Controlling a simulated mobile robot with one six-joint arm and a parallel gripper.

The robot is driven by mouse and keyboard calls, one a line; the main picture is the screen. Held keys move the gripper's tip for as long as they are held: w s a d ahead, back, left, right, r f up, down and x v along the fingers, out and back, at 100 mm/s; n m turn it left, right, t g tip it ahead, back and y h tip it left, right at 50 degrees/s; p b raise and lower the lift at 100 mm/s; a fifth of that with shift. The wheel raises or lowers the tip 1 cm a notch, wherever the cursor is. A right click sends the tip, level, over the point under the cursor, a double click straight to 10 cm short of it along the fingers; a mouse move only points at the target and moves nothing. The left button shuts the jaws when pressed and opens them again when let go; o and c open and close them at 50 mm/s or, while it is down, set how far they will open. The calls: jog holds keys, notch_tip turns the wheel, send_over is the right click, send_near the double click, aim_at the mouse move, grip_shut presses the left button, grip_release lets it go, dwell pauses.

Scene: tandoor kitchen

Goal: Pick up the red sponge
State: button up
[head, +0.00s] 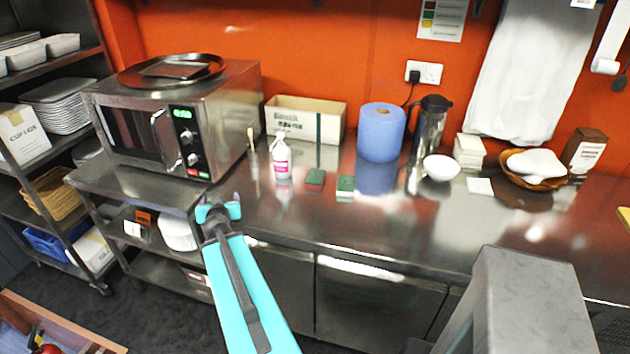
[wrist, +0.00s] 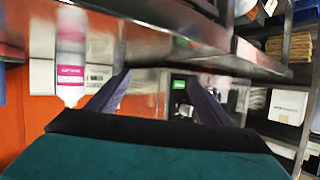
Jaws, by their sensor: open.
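The red sponge (head: 314,180) lies on the steel counter, its green face up and a dark red edge showing. A second sponge (head: 345,186), with a green top and a pale side, lies just right of it. My gripper (head: 222,199) is at the counter's front edge, left of the red sponge and apart from it. Its two fingers stand apart with nothing between them; they also show in the wrist view (wrist: 156,84). I cannot make out the red sponge in the blurred wrist view.
A white pump bottle (head: 283,160) stands just left of the red sponge; it looks inverted in the wrist view (wrist: 70,60). A microwave (head: 180,125) stands left. Behind are a cardboard box (head: 305,120) and blue paper roll (head: 381,132). The counter before the sponges is clear.

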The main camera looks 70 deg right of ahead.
aim_at(316, 175)
jog(key=s+d+m+g, duration=0.1)
jog(key=s+d, duration=0.2)
jog(key=s, duration=0.1)
jog(key=s+d+m+g+h, duration=0.1)
jog(key=s+d, duration=0.2)
jog(key=s, duration=0.1)
jog(key=s+d+r+g, duration=0.1)
jog(key=s+d, duration=0.2)
jog(key=s, duration=0.1)
jog(key=shift+s+d+m+h, duration=0.3)
jog(key=shift+m+h, duration=0.1)
jog(key=s+d+g, duration=0.1)
jog(key=s+d, duration=0.1)
jog(key=s, duration=0.2)
jog(key=s+d+m+g, duration=0.1)
jog(key=s+d, duration=0.1)
jog(key=s, duration=0.2)
jog(key=s+d+r+m+g, duration=0.1)
jog(key=s+d, duration=0.1)
jog(key=s, duration=0.3)
jog(key=shift+r+h, duration=0.1)
jog(key=shift+h, duration=0.2)
jog(key=shift+d, duration=0.1)
